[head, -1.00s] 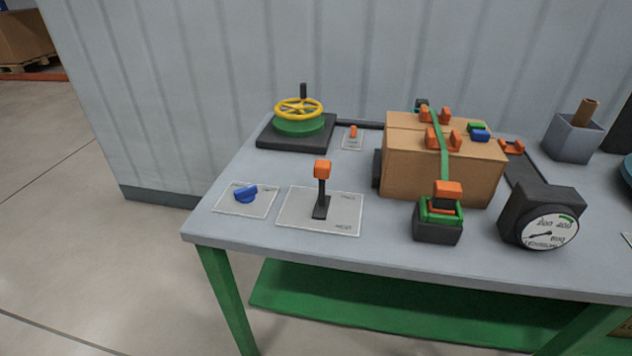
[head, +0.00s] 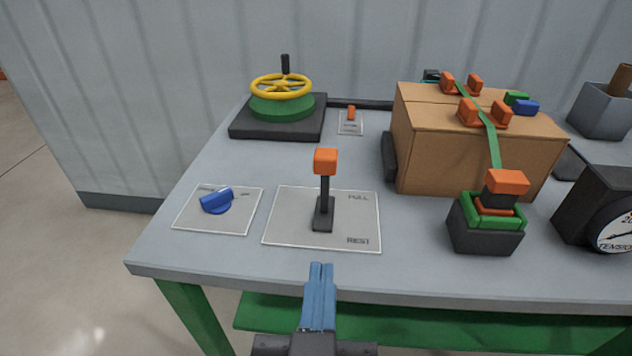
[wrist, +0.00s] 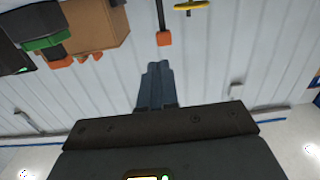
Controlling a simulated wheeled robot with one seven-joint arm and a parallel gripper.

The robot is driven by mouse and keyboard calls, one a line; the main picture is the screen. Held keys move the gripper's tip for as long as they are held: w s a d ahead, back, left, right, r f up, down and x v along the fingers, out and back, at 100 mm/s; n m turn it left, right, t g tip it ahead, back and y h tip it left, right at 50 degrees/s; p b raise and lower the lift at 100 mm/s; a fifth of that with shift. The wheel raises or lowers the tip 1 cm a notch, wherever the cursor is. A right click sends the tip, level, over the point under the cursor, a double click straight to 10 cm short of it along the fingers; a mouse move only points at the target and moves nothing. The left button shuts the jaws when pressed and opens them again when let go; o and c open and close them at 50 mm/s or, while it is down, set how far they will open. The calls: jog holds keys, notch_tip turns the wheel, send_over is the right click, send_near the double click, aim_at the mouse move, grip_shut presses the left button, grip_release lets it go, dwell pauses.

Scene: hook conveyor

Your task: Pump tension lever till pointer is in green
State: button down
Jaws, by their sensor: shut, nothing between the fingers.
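A black lever with an orange knob (head: 325,162) stands nearly upright on a plate (head: 285,229) marked PULL and REST. In the wrist view its orange knob (wrist: 164,39) is just beyond my fingertips. My gripper (head: 321,266) is shut and empty, in front of the plate near the table's front edge, apart from the lever. The tension gauge (head: 617,236) is cut off by the right edge; part of its white dial and a dark pointer show, but its green zone is out of view. A green strap (head: 492,142) runs from the box to an orange-topped ratchet block (head: 486,226).
A blue knob (head: 217,201) sits on a plate left of the lever. A yellow handwheel (head: 281,87) stands behind on a black base. A cardboard box (head: 422,157) stands right of the lever. A small orange switch (head: 351,113) is at the back.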

aim_at(325, 168)
jog(key=shift+w+a+r+m+h, duration=0.3)
jog(key=shift+w+a+r, duration=0.15)
jog(key=shift+a+r, duration=0.15)
jog(key=w, duration=0.4)
jog(key=w+p, duration=0.1)
jog(key=w, duration=0.4)
jog(key=w+p, duration=0.1)
jog(key=w, duration=0.4)
jog(key=shift+d, duration=0.25)
jog(key=shift+r+p, duration=0.1)
jog(key=shift+p, duration=0.4)
